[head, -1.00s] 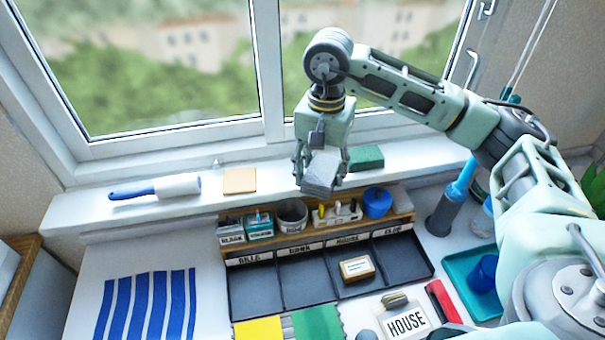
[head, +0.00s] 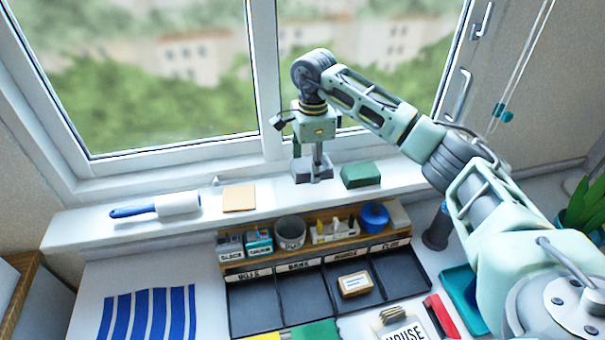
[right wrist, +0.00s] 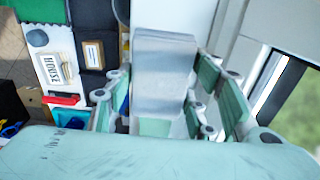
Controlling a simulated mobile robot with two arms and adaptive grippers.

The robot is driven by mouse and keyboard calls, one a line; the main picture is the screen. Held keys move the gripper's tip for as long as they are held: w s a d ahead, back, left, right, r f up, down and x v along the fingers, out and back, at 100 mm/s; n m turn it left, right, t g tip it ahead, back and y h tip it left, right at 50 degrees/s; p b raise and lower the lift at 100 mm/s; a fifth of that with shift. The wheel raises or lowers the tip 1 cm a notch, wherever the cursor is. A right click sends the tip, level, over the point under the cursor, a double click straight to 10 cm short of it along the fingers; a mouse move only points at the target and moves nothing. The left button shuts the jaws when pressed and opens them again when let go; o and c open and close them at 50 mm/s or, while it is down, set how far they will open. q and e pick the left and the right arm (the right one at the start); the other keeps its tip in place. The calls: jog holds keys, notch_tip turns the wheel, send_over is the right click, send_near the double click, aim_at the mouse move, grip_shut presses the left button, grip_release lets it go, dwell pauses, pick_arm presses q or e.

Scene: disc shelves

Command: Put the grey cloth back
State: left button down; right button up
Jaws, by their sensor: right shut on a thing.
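The grey cloth (head: 311,174) is a small folded block at the window sill, between a tan pad and a green block. My right gripper (head: 316,158) points down and is shut on it. I cannot tell whether the cloth touches the sill. In the right wrist view the cloth (right wrist: 165,75) shows large and pale grey between the fingers of the right gripper (right wrist: 160,110). My left gripper is not in view.
On the sill (head: 80,231) are a blue-handled lint roller (head: 178,204), the tan pad (head: 239,198) and the green block (head: 360,175). Below is a wooden rack (head: 300,250) with small containers, a blue jar (head: 374,215) and black labelled trays (head: 305,293). The window stands behind.

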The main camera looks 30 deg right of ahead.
aim_at(303, 189)
jog(key=shift+w+a+f, duration=0.25)
jog(key=shift+a+f, duration=0.05)
jog(key=shift+a, duration=0.15)
jog(key=shift+w+a+f, duration=0.25)
jog(key=shift+a, duration=0.2)
jog(key=shift+a+f+p, duration=0.1)
jog(key=shift+f+p, duration=0.2)
jog(key=shift+p, duration=0.05)
notch_tip(303, 189, down, 3)
jog(key=shift+f+p, duration=0.1)
jog(key=shift+p, duration=0.7)
jog(key=shift+f, duration=0.25)
jog(key=shift+f+b, duration=0.2)
jog(key=shift+b, duration=0.1)
jog(key=o, duration=1)
